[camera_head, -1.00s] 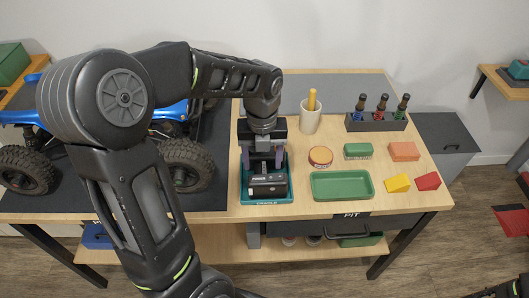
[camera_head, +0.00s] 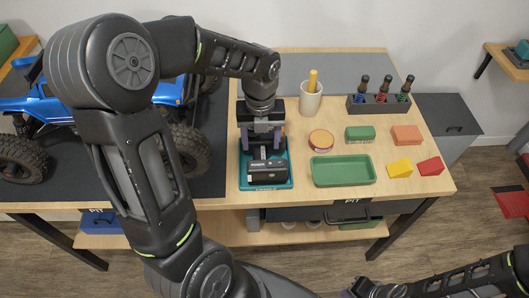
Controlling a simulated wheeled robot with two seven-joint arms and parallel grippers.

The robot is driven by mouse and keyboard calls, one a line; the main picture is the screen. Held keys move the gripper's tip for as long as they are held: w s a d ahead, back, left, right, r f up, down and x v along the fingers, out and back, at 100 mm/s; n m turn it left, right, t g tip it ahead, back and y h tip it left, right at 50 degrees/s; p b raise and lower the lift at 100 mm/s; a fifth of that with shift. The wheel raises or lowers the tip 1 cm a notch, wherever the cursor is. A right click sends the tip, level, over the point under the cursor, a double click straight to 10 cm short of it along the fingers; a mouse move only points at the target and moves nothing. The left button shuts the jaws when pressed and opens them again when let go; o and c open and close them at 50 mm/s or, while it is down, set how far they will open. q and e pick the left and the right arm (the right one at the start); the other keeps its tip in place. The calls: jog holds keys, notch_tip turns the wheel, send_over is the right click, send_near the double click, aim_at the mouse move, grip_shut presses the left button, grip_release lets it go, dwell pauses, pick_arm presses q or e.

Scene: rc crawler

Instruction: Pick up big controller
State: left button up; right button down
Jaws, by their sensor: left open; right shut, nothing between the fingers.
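A black box-shaped device with a pale label, which looks like the controller (camera_head: 264,169), sits at the teal cradle (camera_head: 265,186) on the workbench. It looks slightly turned relative to the cradle. My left gripper (camera_head: 263,146) points down just behind and over it, with its fingers apart. I cannot tell whether the fingers touch the device; the gripper body hides its rear part.
A green tray (camera_head: 343,170), a round tin (camera_head: 321,140), a cup (camera_head: 310,101) and several coloured blocks stand right of the cradle. A bottle rack (camera_head: 378,104) is at the back. A blue crawler (camera_head: 180,92) stands on a dark mat at left, partly behind my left arm.

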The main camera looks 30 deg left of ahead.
aim_at(260, 150)
pick_arm(q)
jog(key=shift+w+a+f+p, duration=0.1)
jog(key=shift+a+f+p, duration=0.05)
jog(key=shift+f, duration=1.15)
jog(key=shift+a+f+p, duration=0.1)
jog(key=shift+f+p, duration=0.05)
jog(key=shift+f, duration=1.15)
grip_shut()
